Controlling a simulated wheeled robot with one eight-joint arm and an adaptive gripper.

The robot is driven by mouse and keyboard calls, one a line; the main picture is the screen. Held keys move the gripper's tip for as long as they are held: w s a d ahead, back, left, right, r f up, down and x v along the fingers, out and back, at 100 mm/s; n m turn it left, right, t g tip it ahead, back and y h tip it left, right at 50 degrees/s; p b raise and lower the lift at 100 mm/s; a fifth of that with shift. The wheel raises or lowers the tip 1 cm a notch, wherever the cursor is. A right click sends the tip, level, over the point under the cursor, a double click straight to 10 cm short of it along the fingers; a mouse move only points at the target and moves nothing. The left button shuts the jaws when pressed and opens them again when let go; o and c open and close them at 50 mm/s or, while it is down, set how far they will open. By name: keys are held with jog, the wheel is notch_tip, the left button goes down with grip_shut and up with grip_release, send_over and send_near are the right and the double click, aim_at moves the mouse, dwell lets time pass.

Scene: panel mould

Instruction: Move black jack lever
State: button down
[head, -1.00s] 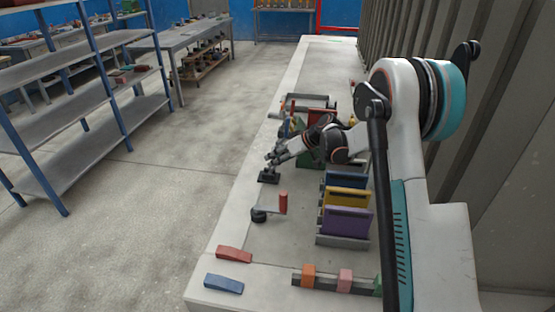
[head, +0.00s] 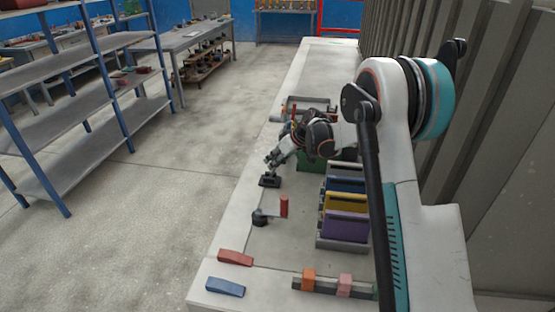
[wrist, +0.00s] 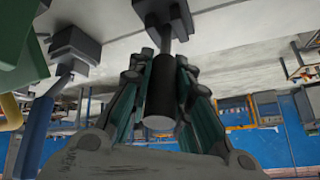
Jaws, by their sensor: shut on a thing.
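The black jack (head: 269,182) sits on the left side of the pale bench, in the middle distance. My gripper (head: 271,162) is just above it, pointing down and to the left. In the wrist view the lever shows as a dark round bar (wrist: 160,98) running from a dark block (wrist: 165,20) toward my palm. My fingers (wrist: 162,90) stand on both sides of the bar and are shut on it. In the head view the lever is mostly hidden by the fingers.
A red-handled crank (head: 284,206) stands nearer on the bench. Purple (head: 345,226), yellow and blue panels stand in a rack to the right. A green box (head: 312,162) is behind my wrist. Red (head: 235,257) and blue (head: 225,287) wedges lie in front. A corrugated wall bounds the right.

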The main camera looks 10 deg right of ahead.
jog(key=shift+w+a+r+g+h+p, duration=0.15)
jog(key=shift+a+g+h+p, duration=0.1)
jog(key=shift+a+h, duration=0.15)
jog(key=shift+w+a+r+g+h+p, duration=0.15)
jog(key=shift+a+h+p, duration=0.1)
jog(key=shift+a+h, duration=0.15)
jog(key=shift+w+a+f+g+h+p, duration=0.1)
jog(key=shift+w+a+g+h+p, duration=0.15)
jog(key=shift+a+h, duration=0.3)
jog(key=shift+w+a+f+g+h+p, duration=0.1)
jog(key=shift+a+g+h+p, duration=0.2)
jog(key=shift+h, duration=0.35)
jog(key=a+h, duration=0.1)
jog(key=w+a+f+g+h, duration=0.1)
jog(key=h, duration=0.1)
jog(key=shift+n, duration=0.4)
jog(key=shift+w+a+f+g+h, duration=0.1)
jog(key=shift+a+f+g+h, duration=0.15)
jog(key=shift+h, duration=0.25)
jog(key=shift+w+a+f+g+h, duration=0.1)
jog(key=shift+a+f+g+h, duration=0.1)
jog(key=shift+a+h, duration=0.25)
jog(key=shift+d, duration=0.1)
jog(key=c, duration=1.5)
grip_release()
jog(key=shift+o, duration=0.2)
jog(key=shift+r, duration=0.1)
